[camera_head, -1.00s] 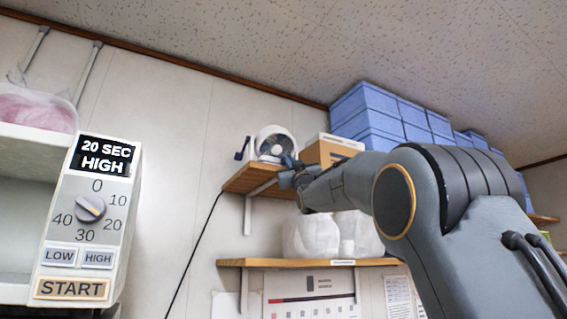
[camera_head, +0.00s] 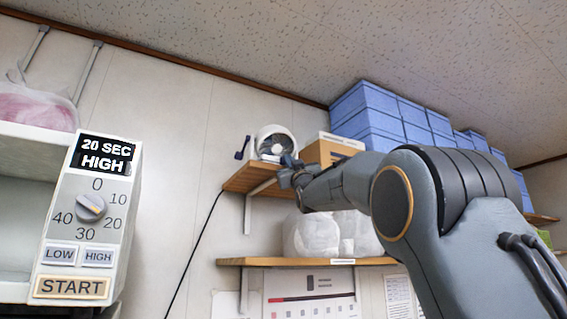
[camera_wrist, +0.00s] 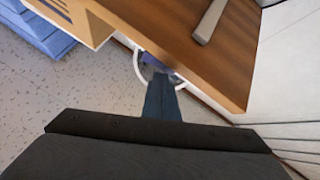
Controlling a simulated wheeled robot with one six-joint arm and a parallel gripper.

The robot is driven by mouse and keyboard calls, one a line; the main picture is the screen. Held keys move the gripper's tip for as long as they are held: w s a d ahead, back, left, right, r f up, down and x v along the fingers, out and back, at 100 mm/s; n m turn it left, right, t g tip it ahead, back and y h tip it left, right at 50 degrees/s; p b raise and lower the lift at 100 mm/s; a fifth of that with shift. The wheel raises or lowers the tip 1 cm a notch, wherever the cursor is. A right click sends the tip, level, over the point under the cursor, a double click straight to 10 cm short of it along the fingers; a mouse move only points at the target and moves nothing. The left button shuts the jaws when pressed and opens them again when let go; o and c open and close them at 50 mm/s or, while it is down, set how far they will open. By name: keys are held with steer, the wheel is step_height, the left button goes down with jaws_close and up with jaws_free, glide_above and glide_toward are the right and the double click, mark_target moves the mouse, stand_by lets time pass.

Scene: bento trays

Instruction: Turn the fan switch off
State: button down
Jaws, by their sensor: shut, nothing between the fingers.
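The fan (camera_head: 273,140) is small, with a round white rim and a dark inside. It stands on the upper wooden shelf. A dark blue lever-like part (camera_head: 242,148) shows at its left; I cannot tell if it is the switch. My gripper (camera_head: 288,161) is at the shelf's front edge, just in front of the fan's lower right. In the wrist view my gripper (camera_wrist: 160,76) is shut and empty, and its tip overlaps the fan's white rim (camera_wrist: 138,66). Whether it touches the fan is unclear. The switch's position cannot be read.
The upper shelf (camera_head: 243,180) also holds a cardboard box (camera_head: 328,153) right of the fan. Blue boxes (camera_head: 370,110) are stacked behind. White bags (camera_head: 315,235) sit on the lower shelf (camera_head: 300,262). A microwave-like control panel (camera_head: 88,220) is at the left. A black cord (camera_head: 196,250) hangs down the wall.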

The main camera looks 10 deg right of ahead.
steer(key=shift+s+d+b, duration=0.3)
steer(key=shift+s+b, duration=0.2)
steer(key=shift+s, duration=0.05)
steer(key=shift+s+d+b, duration=0.35)
steer(key=shift+s+b, duration=0.2)
steer(key=shift+s, duration=0.2)
steer(key=shift+s+d+b, duration=0.4)
steer(key=shift+s+b, duration=0.1)
steer(key=shift+s, duration=0.25)
steer(key=shift+s+d+b, duration=0.35)
steer(key=shift+s+b, duration=0.2)
steer(key=shift+s, duration=0.2)
